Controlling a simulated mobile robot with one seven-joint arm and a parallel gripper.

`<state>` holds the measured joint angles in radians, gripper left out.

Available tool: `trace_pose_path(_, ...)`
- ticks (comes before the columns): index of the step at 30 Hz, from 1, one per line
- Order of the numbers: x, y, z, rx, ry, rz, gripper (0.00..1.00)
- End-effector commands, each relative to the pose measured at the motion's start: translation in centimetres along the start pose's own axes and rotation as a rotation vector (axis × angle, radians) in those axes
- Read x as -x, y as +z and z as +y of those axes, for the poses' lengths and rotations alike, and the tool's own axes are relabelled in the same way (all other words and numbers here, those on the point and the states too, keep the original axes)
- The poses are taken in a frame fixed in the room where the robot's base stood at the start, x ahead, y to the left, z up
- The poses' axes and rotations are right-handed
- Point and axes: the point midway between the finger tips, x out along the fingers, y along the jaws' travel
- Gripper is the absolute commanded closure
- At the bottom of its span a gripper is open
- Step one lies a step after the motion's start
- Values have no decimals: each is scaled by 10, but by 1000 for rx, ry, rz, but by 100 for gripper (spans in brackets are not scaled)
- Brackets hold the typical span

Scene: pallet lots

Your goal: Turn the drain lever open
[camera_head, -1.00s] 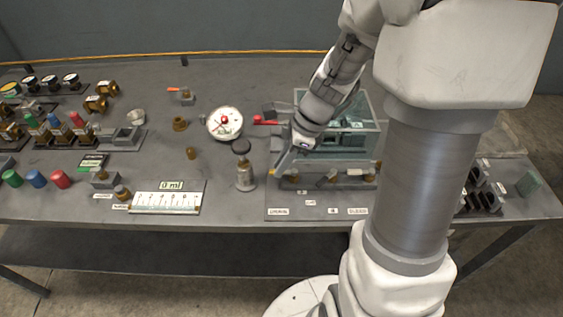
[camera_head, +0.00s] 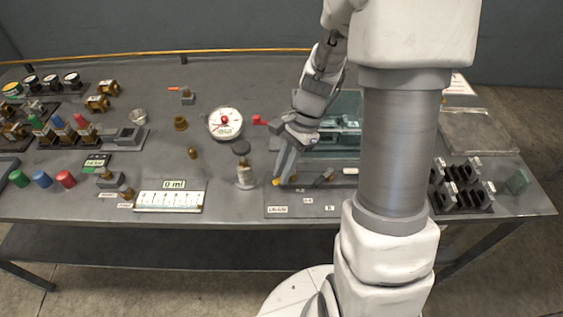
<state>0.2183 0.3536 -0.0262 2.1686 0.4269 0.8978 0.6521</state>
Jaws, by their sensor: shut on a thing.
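My gripper (camera_head: 281,174) reaches down at the left front of the glass-sided unit (camera_head: 345,112). Its fingers are shut at a small lever with a yellow-orange tip (camera_head: 276,182), on the left end of the unit's front row. The fingers cover most of this lever, so its exact angle is hidden. I take it for the drain lever, but the label (camera_head: 278,209) below is too small to read surely. Another small lever (camera_head: 324,178) sits to its right, tilted. A red-handled part (camera_head: 259,120) sticks out at the unit's left side.
Dark blocks (camera_head: 461,185) stand to the right. My arm hides part of the unit's right side.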

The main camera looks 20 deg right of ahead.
Motion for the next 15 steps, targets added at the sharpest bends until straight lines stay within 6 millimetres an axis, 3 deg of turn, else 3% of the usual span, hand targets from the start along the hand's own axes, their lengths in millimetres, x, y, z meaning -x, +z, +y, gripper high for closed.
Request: trace_pose_path(15,3,-2,14,454,189,-1,100)
